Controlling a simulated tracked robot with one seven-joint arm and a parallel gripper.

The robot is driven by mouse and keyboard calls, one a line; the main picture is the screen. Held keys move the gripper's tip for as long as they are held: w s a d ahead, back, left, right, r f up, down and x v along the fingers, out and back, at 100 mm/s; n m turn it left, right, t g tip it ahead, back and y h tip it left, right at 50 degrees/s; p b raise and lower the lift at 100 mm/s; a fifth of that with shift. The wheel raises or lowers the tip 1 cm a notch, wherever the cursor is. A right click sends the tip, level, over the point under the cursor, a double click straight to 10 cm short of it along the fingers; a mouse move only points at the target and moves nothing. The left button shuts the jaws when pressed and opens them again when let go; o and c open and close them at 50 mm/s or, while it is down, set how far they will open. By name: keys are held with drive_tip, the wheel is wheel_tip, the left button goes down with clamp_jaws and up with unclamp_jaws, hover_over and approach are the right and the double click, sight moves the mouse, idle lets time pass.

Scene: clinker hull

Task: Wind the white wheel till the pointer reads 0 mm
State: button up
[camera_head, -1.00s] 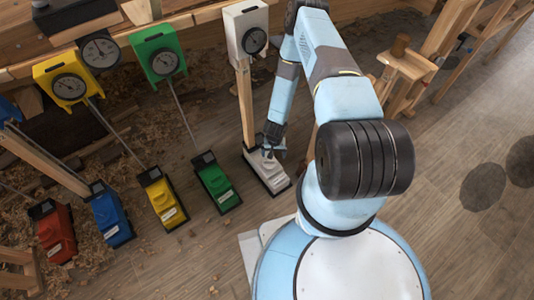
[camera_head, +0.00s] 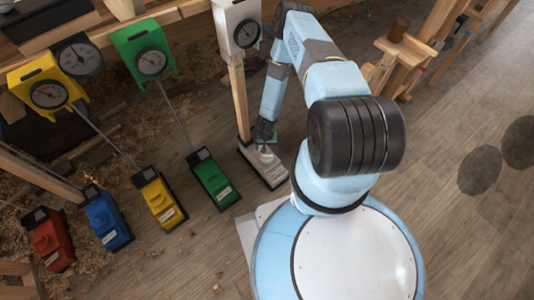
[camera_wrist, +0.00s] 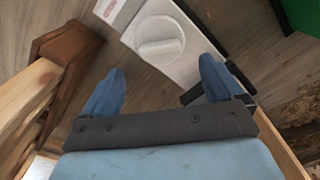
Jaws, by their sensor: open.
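The white wheel (camera_wrist: 160,37) is a round knob with a raised bar across it, on top of a white block (camera_wrist: 187,62). In the head view the block (camera_head: 272,177) lies on the floor at the foot of a wooden post. A white gauge box (camera_head: 238,14) with a dark dial (camera_head: 247,33) tops the post; its pointer is too small to read. My gripper (camera_wrist: 161,65) is open and empty. In the wrist view its blue fingers point toward the wheel, with the wheel beyond their tips and apart from them. In the head view my gripper (camera_head: 264,138) is above the block's post end.
Green (camera_head: 214,180), yellow (camera_head: 159,198), blue (camera_head: 106,217) and red (camera_head: 50,238) blocks lie to the left. Green (camera_head: 143,44) and yellow (camera_head: 47,85) gauge boxes stand behind them. Wooden trestles are at the upper right.

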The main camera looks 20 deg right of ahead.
sight(267, 157)
drive_tip(key=shift+f, duration=3.6)
drive_tip(key=c, duration=1)
